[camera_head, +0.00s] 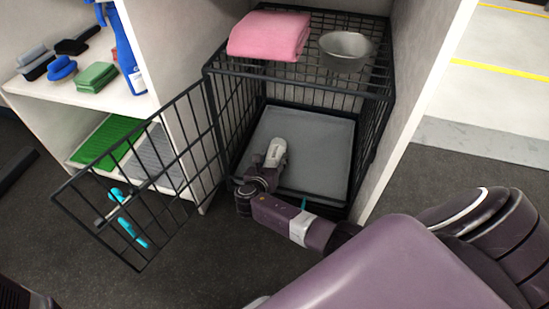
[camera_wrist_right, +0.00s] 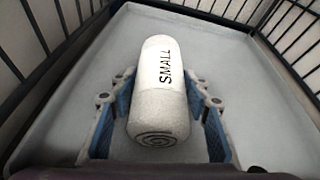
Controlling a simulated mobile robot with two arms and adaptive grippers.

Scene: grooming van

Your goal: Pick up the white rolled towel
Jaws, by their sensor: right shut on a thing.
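The white rolled towel (camera_head: 276,149) is inside the open wire crate, over the grey mat (camera_head: 312,135). In the right wrist view the towel (camera_wrist_right: 157,80) has the word SMALL on its side and a spiral end facing the camera. My right gripper (camera_wrist_right: 161,105) has its blue-padded fingers on both sides of the towel and is shut on it. In the head view the right gripper (camera_head: 268,166) reaches in through the crate's front opening. I cannot tell whether the towel touches the mat. My left gripper is out of view.
The crate door (camera_head: 150,180) swings open to the left, with a turquoise object (camera_head: 128,218) behind its bars. The crate's bars (camera_head: 228,115) close in the sides. A pink towel (camera_head: 270,36) and a metal bowl (camera_head: 345,50) rest on top. A shelf with brushes stands left.

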